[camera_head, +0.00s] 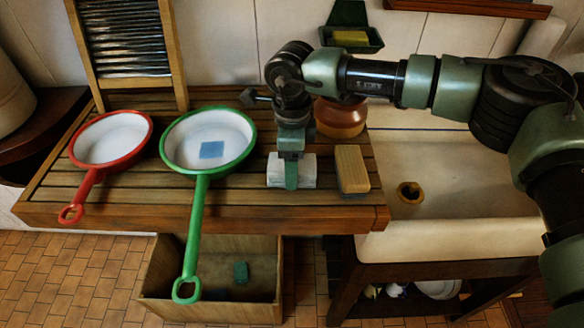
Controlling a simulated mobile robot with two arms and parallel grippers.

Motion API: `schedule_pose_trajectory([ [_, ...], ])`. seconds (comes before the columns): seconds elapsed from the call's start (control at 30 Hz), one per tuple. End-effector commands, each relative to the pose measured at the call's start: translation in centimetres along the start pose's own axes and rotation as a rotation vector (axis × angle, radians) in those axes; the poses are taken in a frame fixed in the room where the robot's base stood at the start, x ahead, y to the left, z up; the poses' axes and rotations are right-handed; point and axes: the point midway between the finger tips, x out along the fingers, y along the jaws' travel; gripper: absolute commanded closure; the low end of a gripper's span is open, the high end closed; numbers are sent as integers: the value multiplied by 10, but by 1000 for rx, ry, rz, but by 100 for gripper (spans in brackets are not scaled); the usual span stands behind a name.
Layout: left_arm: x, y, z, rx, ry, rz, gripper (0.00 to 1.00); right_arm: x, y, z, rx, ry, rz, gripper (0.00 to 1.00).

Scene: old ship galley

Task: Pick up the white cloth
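The white cloth (305,171) lies as a small folded block on the slatted wooden counter (230,215), between the green-rimmed pan and a wooden block. My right gripper (291,178) points down at the cloth, with one green finger in front of its near side. The far finger is hidden, so I cannot see whether the fingers are closed on the cloth. The cloth appears to rest on the slats. My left gripper is not in view.
A green-rimmed pan (180,150) with a blue square inside and a red-rimmed pan (112,140) stand left. A wooden block (351,168) is close right of the gripper, a brown pot (340,120) behind. The sink (450,180) lies right; a wooden crate (165,310) stands below.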

Motion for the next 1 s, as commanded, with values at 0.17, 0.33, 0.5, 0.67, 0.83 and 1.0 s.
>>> schedule_pose_trajectory([
  [0.17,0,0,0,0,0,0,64,-1,0,0,0,-1,0,83],
  [0.33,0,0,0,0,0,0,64,-1,0,0,0,-1,0,83],
  [0.5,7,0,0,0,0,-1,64,-12,-1,1,0,-3,-2,83],
  [0.67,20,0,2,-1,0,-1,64,-43,-1,1,0,-3,-5,83],
  [0.83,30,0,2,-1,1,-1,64,-76,0,1,0,-3,-4,83],
  [1.0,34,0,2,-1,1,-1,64,-96,0,0,1,-1,-1,83],
])
